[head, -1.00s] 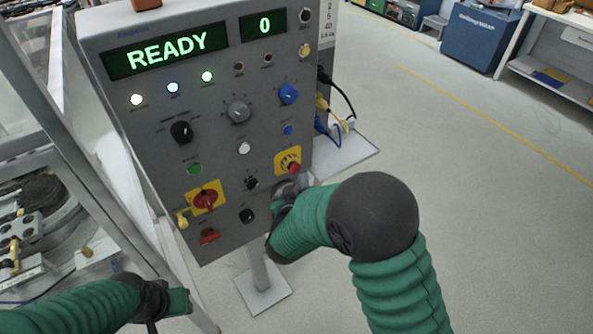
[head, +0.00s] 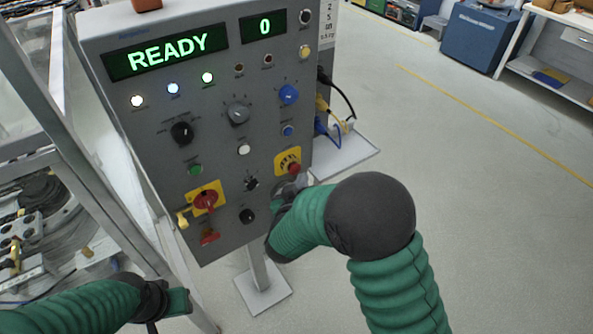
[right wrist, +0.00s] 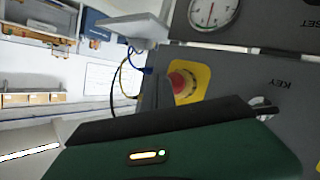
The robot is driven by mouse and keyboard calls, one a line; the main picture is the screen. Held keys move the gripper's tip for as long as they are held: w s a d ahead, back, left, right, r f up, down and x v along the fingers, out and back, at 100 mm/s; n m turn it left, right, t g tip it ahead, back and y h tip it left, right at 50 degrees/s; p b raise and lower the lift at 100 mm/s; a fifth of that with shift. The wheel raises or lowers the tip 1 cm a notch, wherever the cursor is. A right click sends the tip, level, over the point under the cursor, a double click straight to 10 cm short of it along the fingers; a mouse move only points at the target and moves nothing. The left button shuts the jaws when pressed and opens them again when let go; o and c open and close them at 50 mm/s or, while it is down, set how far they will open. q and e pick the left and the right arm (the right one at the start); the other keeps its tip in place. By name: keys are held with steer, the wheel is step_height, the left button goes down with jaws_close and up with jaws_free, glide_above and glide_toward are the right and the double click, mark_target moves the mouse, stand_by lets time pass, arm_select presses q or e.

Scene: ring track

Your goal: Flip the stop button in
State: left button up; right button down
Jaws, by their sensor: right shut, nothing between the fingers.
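The grey control panel (head: 225,150) stands in front of me with a lit READY display. A red stop button (head: 294,168) on a yellow plate sits at its lower right edge. It also shows in the right wrist view as a red button (right wrist: 183,83) on a yellow plate. My right gripper (head: 290,185) is shut and empty, just below the button and close to the panel face. Whether it touches the button I cannot tell. My left gripper (head: 178,301) is low at the left, away from the panel; its fingers are not clear.
A red rotary switch (head: 205,199) on another yellow plate is at the panel's lower left. Several knobs and lamps surround it. Cables (head: 335,115) hang beside the panel over a white shelf (head: 345,158). A metal frame (head: 75,150) stands left. The floor at right is clear.

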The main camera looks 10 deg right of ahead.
steer(key=shift+w+a, duration=0.25)
steer(key=shift+w, duration=0.45)
stand_by(0.6)
stand_by(0.4)
steer(key=shift+s+d+p, duration=0.35)
steer(key=shift+s+p, duration=0.05)
steer(key=shift+s, duration=0.5)
steer(key=shift+s+d, duration=0.3)
steer(key=shift+s, duration=0.5)
steer(key=shift+s+d, duration=0.25)
steer(key=shift+s, duration=0.5)
steer(key=shift+s+d, duration=0.3)
steer(key=shift+s, duration=0.5)
